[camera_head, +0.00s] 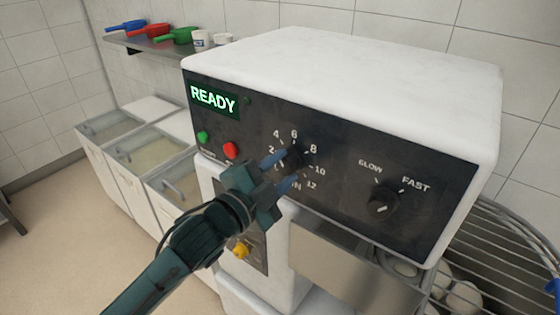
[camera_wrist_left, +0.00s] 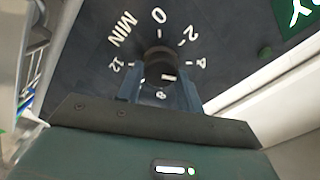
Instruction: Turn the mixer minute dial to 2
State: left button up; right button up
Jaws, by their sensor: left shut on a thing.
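The mixer's minute dial (camera_head: 293,160) is a dark round knob on the black front panel, ringed by white numbers. My left gripper (camera_head: 281,172) is shut on it, one blue finger on each side. In the left wrist view the knob (camera_wrist_left: 161,62) sits between the two fingers (camera_wrist_left: 160,92). A short white mark shows on the knob's lower right side in that view, away from the 0 and 2. The exact number it points to is hard to read, as the fingers hide part of the scale. My right gripper is not in view.
The speed dial (camera_head: 383,200), marked SLOW and FAST, is right of the minute dial. A lit READY display (camera_head: 213,99), a green button (camera_head: 203,137) and a red button (camera_head: 231,150) are to the left. A wire guard (camera_head: 505,250) stands at lower right.

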pick_arm(q)
jog(key=n+p, duration=0.1)
jog(key=n, duration=0.4)
jog(key=shift+n, duration=0.3)
jog(key=n, duration=0.6)
dwell(0.4)
jog(key=o, duration=1)
jog(key=shift+w, duration=0.1)
jog(key=shift+a, duration=0.1)
